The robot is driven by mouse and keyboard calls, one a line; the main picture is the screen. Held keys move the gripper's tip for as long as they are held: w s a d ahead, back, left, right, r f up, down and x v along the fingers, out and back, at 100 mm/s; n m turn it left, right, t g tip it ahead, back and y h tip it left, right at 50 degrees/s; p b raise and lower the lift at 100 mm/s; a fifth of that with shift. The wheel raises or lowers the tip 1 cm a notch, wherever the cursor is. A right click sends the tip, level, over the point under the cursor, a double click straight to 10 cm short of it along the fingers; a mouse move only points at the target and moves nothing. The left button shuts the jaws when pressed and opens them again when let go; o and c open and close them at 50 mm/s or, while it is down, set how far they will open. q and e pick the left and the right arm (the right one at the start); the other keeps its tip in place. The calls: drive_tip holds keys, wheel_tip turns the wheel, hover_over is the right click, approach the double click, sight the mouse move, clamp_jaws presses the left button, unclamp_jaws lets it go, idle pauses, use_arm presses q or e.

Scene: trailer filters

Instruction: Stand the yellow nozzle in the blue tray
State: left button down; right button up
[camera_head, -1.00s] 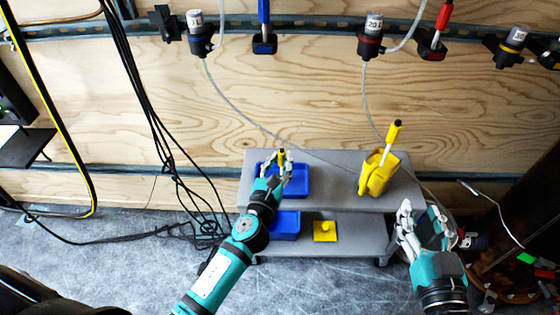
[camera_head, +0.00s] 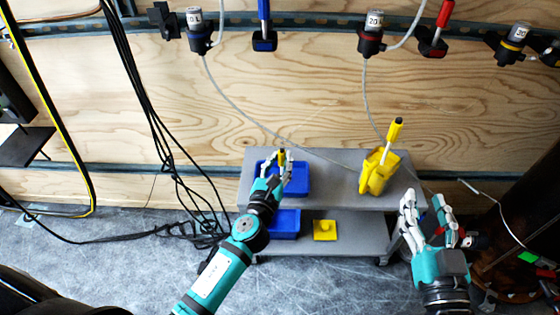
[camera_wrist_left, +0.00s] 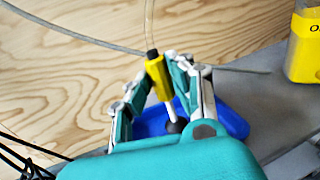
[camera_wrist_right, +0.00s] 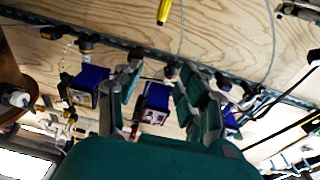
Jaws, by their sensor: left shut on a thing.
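The yellow nozzle (camera_head: 282,157) is between the fingertips of my left gripper (camera_head: 280,163), which is shut on it. In the left wrist view the nozzle (camera_wrist_left: 158,76) is nearly upright, black end up, with a grey stem running down to a dark end. The blue tray (camera_head: 300,181) is on the top shelf of the grey cart, below and behind this gripper. It also shows in the left wrist view (camera_wrist_left: 234,121). I cannot tell whether the nozzle's lower end touches the tray. My right gripper (camera_head: 428,197) is open and empty, right of the cart.
A yellow container (camera_head: 376,177) with another yellow-handled tool (camera_head: 394,133) stands on the right of the grey cart (camera_head: 335,198). The lower shelf holds a blue bin (camera_head: 285,224) and a yellow block (camera_head: 324,231). Hoses hang along the wooden wall; a dark cylinder stands at right.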

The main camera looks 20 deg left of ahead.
drive_tip(key=shift+r, duration=0.15)
use_arm(q)
drive_tip(key=shift+f, duration=0.1)
use_arm(e)
drive_tip(key=shift+r, duration=0.2)
use_arm(q)
drive_tip(key=shift+f+b, duration=0.35)
drive_tip(key=shift+b, duration=0.05)
use_arm(e)
drive_tip(key=shift+s+a+r+t+y, duration=0.1)
drive_tip(key=shift+r+t+y, duration=0.05)
drive_tip(key=shift+r+t, duration=0.45)
drive_tip(key=shift+s+a+r+t+y, duration=0.1)
drive_tip(key=shift+r+t+y, duration=0.05)
drive_tip(key=shift+r+t, duration=0.45)
use_arm(q)
drive_tip(key=shift+f+b, duration=0.4)
drive_tip(key=shift+f, duration=0.05)
use_arm(e)
drive_tip(key=shift+s+r+t+y, duration=0.15)
drive_tip(key=shift+s+r+t, duration=0.1)
drive_tip(key=shift+r, duration=0.25)
drive_tip(key=shift+s+r+t+y, duration=0.1)
drive_tip(key=shift+s+r+t, duration=0.15)
drive_tip(key=shift+r, duration=0.3)
drive_tip(key=shift+s+r+t+y, duration=0.15)
drive_tip(key=shift+r+t, duration=0.15)
drive_tip(key=shift+r, duration=0.2)
